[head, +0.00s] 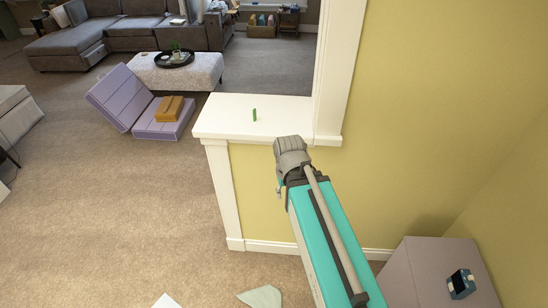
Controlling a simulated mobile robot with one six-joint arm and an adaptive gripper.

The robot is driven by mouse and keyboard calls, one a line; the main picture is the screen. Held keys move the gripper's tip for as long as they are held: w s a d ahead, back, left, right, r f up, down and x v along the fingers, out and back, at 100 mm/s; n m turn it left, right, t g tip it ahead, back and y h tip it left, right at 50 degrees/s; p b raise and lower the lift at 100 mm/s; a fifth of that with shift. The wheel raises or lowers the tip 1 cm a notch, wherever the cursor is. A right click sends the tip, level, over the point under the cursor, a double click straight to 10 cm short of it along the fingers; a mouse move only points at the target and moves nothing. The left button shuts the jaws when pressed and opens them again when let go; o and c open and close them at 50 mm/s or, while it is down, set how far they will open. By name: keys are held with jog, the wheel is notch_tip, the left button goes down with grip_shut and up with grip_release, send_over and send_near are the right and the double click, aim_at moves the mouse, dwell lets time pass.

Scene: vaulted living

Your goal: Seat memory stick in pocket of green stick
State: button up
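The green stick (254,115) is a small, thin green piece on top of the white ledge of the half wall, near the ledge's middle. No memory stick can be made out in the head view. My arm reaches up from the bottom right to a grey joint in front of the ledge, to the right of and nearer than the green stick. A small grey part of my gripper (279,191) seems to show below that joint. The rest is hidden, so I cannot tell its opening or whether it holds anything.
The white ledge (222,120) is otherwise bare and ends at a white post and yellow wall (430,110) on the right. A grey box (425,270) with a small blue object (461,284) stands bottom right. Carpet at left is open.

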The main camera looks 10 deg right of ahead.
notch_tip(320, 180, down, 2)
jog(key=shift+b, duration=0.75)
jog(key=shift+d, duration=0.1)
